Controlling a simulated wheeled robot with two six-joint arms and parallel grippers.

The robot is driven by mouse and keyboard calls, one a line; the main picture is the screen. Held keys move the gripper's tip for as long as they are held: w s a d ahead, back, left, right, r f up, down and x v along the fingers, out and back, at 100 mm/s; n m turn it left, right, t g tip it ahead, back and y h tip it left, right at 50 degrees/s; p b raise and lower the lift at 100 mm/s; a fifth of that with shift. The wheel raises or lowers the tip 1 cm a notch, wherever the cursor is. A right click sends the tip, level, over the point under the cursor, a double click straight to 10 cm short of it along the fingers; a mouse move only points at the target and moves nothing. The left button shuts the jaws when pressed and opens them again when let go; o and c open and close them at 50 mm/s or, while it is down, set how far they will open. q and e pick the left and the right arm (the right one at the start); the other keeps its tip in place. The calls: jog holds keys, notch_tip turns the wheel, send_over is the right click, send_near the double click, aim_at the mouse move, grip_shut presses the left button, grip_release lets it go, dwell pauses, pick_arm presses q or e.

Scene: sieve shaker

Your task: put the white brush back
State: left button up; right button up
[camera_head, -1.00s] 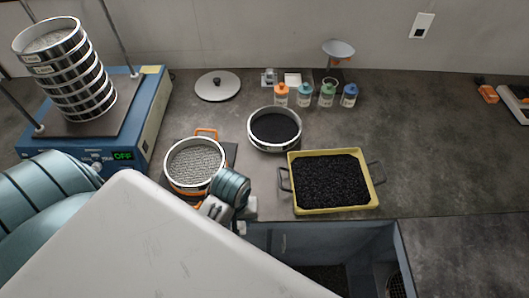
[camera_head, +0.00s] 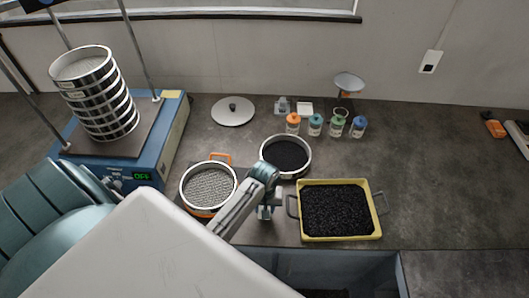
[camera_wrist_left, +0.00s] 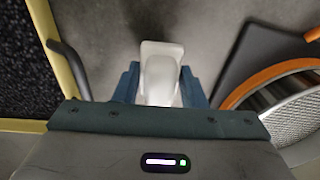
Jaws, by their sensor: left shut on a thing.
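My left gripper (camera_head: 266,211) is over the bench between the orange-handled sieve and the yellow tray. In the left wrist view its two dark fingers (camera_wrist_left: 160,88) are shut on the white brush (camera_wrist_left: 161,72), whose pale rounded body sticks out ahead of them over grey bench. Whether the brush touches the bench is unclear. In the head view the brush is hard to tell apart from the gripper's pale parts. My right gripper is not in view.
The mesh sieve (camera_head: 209,187) is left of the gripper, the black-filled pan (camera_head: 287,157) behind it, and the yellow tray (camera_head: 375,236) of black grains to its right. A sieve stack (camera_head: 97,92) stands on the blue shaker (camera_head: 160,150). Several bottles (camera_head: 316,125) line the back.

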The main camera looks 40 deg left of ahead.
pick_arm(q)
jog(key=shift+f, duration=0.3)
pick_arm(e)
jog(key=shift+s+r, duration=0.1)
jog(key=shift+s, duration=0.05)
pick_arm(q)
jog(key=shift+f, duration=0.1)
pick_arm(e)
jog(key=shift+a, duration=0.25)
pick_arm(q)
jog(key=o, duration=0.9)
jog(key=shift+o, duration=0.2)
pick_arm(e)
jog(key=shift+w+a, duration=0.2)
